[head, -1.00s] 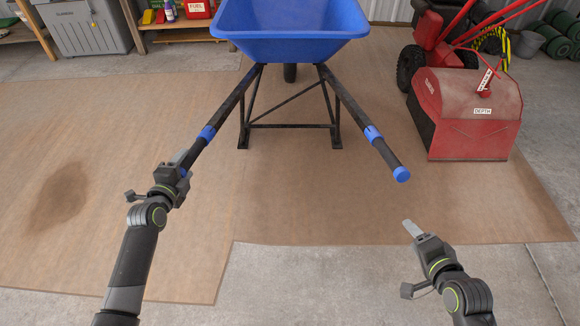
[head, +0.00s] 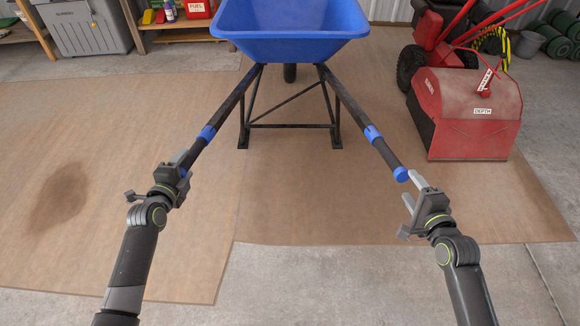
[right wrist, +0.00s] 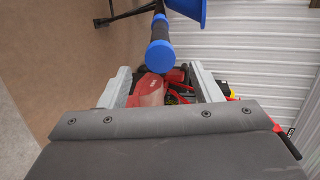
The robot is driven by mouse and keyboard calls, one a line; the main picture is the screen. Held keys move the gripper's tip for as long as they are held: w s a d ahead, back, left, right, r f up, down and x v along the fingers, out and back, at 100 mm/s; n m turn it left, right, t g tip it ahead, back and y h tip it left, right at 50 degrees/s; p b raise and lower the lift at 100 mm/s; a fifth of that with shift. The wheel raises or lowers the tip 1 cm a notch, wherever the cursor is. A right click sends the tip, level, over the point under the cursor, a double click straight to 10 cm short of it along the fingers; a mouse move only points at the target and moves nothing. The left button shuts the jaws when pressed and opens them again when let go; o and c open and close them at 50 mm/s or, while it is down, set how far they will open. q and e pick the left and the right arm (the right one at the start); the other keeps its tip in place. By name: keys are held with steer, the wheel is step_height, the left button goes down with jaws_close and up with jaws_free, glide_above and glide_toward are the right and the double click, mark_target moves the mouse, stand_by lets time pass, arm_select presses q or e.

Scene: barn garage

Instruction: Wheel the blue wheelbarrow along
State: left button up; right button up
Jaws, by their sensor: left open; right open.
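The blue wheelbarrow (head: 290,48) stands on its legs, with its two dark handles pointing toward me. My left gripper (head: 181,165) is open at the end of the left handle (head: 220,112), with its fingers beside the blue end; whether they touch it is hidden. My right gripper (head: 412,186) is open just short of the right handle (head: 352,108). That handle's blue end cap shows in the right wrist view (right wrist: 160,57), above and ahead of the two spread fingers, with nothing between them.
A red snow blower (head: 470,110) stands to the right of the wheelbarrow. A grey cabinet (head: 88,27) and shelving with a red fuel can (head: 197,8) are at the back left. Brown floor covering (head: 285,195) around the wheelbarrow is clear, with a dark stain at left.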

mark_target(397, 168)
steer(key=shift+x, duration=4.75)
arm_select(q)
jaws_close()
arm_select(e)
jaws_close()
